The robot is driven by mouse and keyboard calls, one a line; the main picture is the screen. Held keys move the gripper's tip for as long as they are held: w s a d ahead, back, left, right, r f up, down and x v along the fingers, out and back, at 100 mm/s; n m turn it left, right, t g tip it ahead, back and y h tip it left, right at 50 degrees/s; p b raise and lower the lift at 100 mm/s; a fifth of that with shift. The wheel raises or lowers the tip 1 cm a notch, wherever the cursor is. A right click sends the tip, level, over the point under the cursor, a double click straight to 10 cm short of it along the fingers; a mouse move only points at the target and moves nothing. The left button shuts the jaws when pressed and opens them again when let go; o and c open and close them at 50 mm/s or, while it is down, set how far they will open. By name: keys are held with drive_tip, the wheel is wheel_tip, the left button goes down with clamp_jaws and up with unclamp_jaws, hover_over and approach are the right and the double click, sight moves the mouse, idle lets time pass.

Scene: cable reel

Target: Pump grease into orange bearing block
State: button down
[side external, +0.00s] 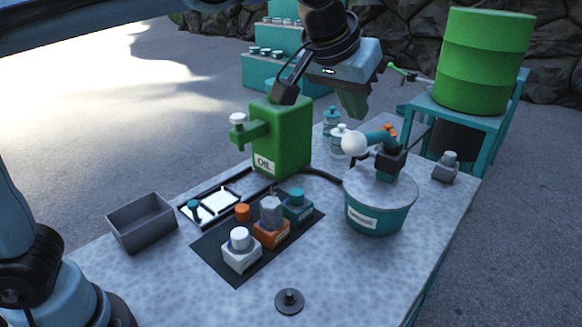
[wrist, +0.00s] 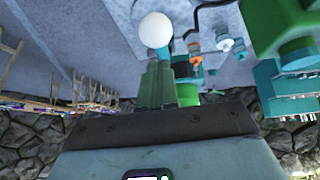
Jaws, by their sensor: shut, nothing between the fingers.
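The orange bearing block (side external: 268,238) sits on a dark mat between a white block (side external: 241,260) and a teal block (side external: 298,213). A grey cylindrical piece (side external: 271,210) stands on top of it. The teal grease bucket (side external: 377,218) stands to the right, with a black pump head (side external: 390,163) on its lid. The pump's teal lever ends in a white ball knob (side external: 354,143). The knob also shows in the wrist view (wrist: 155,30), just beyond the fingertips. My gripper (side external: 352,112) is shut and empty, above the knob; I cannot tell whether it touches.
A green oil can (side external: 284,130) stands left of my gripper. An open grey bin (side external: 142,222), a white tray (side external: 212,205), an orange cap (side external: 243,211) and a dark disc (side external: 289,301) lie on the table. A green drum (side external: 484,60) stands behind. The front table area is mostly clear.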

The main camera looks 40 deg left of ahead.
drive_tip(key=shift+s+f, duration=0.2)
drive_tip(key=shift+f, duration=0.65)
drive_tip(key=shift+s+f, duration=0.1)
drive_tip(key=shift+s+f+t, duration=0.3)
drive_tip(key=shift+f, duration=0.1)
drive_tip(key=s+f+t, duration=0.3)
drive_tip(key=f, duration=1.2)
drive_tip(key=shift+t, duration=0.3)
drive_tip(key=shift+s+f, duration=0.1)
